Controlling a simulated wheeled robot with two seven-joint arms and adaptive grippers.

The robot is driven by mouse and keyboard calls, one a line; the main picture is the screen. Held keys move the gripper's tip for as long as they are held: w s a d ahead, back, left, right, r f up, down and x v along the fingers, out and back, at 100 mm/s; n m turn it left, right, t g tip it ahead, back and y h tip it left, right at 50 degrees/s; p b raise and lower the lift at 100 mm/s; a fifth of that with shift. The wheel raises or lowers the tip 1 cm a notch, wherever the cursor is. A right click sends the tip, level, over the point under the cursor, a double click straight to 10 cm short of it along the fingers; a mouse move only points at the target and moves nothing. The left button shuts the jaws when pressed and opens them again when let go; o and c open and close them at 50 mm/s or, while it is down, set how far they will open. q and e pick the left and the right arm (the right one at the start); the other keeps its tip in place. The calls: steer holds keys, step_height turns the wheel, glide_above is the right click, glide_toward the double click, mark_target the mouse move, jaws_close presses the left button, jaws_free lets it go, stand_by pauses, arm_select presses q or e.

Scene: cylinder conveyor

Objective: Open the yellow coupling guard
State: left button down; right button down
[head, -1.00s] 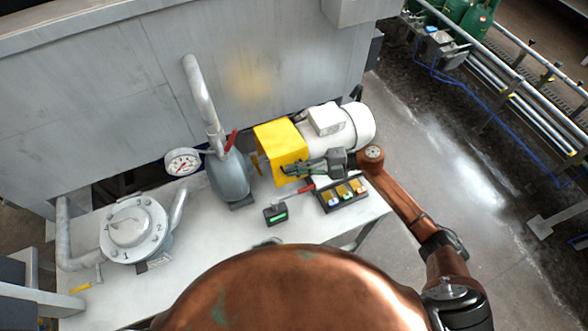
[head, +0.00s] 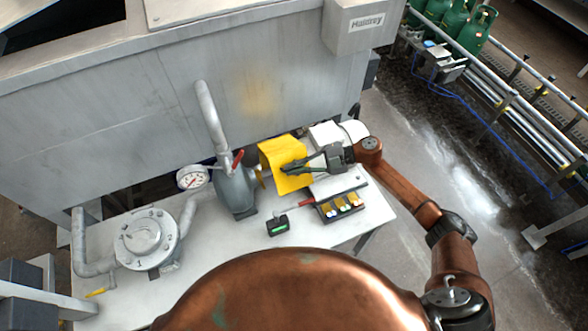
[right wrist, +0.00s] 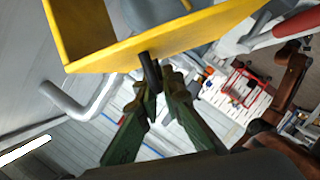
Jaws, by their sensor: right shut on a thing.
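The yellow coupling guard (head: 272,150) stands between the grey pump (head: 234,190) and the white motor (head: 352,130) in the head view. It is tilted up, with a pale base showing below it. In the right wrist view the guard (right wrist: 160,42) crosses the top, with a dark handle (right wrist: 150,70) on its near edge. My right gripper (head: 288,169) is at the guard's front face. In the right wrist view its fingers (right wrist: 160,88) are shut on the handle. My left gripper is out of view.
A tray of coloured parts (head: 340,205) and a small black device with a green display (head: 278,226) lie on the white table in front of the guard. A gauge (head: 192,178) and red lever (head: 238,158) are by the pump. A round flanged housing (head: 146,236) stands at the left.

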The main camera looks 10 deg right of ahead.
steer(key=shift+w+r, duration=0.1)
steer(key=c, duration=2.1)
jaws_free()
steer(key=shift+d, duration=0.1)
steer(key=v, duration=1.2)
